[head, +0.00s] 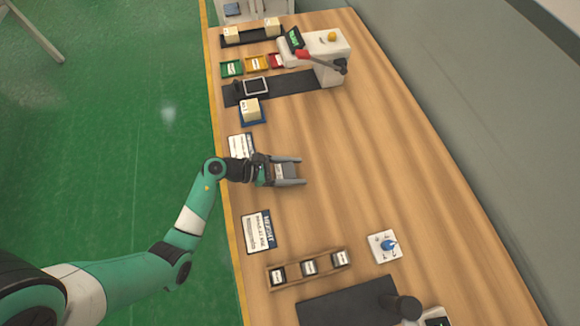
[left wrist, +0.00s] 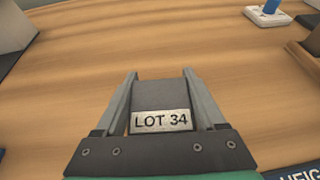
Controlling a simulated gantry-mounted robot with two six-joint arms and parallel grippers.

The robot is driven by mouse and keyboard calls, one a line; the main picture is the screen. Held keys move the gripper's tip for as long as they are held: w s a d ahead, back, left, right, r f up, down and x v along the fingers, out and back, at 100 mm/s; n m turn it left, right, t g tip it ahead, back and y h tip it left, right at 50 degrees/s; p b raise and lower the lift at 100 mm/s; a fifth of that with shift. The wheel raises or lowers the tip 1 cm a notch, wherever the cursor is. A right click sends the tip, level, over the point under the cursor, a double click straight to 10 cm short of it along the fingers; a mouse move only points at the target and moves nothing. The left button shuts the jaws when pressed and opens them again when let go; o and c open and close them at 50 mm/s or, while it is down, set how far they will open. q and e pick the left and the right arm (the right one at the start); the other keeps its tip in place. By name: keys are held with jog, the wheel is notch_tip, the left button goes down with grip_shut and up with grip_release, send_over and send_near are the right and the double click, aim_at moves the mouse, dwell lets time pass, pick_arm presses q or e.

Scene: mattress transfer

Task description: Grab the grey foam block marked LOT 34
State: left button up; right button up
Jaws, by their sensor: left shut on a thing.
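The grey foam block (left wrist: 160,92) sits between the two fingers of my left gripper (left wrist: 159,75) in the left wrist view. Its pale label reads LOT 34 and faces the camera. The fingers are shut on its two sides. In the head view my left gripper (head: 300,171) reaches in from the left over the wooden table (head: 345,190), with the block (head: 280,171) in its jaws. I cannot tell whether the block touches the table. My right gripper is not in view.
A wooden rack (head: 293,272) with three dark labelled blocks stands nearer the front. Beside it is a white plate with a blue knob (head: 388,244). Sign cards (head: 257,232) lie along the left edge. A press with a red handle (head: 328,58) stands at the back. The table's right side is clear.

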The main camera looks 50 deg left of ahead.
aim_at(293, 172)
pick_arm(q)
jog(key=r+p, duration=0.2)
jog(key=r, duration=0.1)
jog(key=r+p, duration=0.1)
jog(key=shift+s+d+r, duration=0.15)
jog(key=shift+s+r, duration=0.25)
jog(key=s+d+r+p, duration=0.5)
jog(key=s+r, duration=0.3)
jog(key=s, duration=0.4)
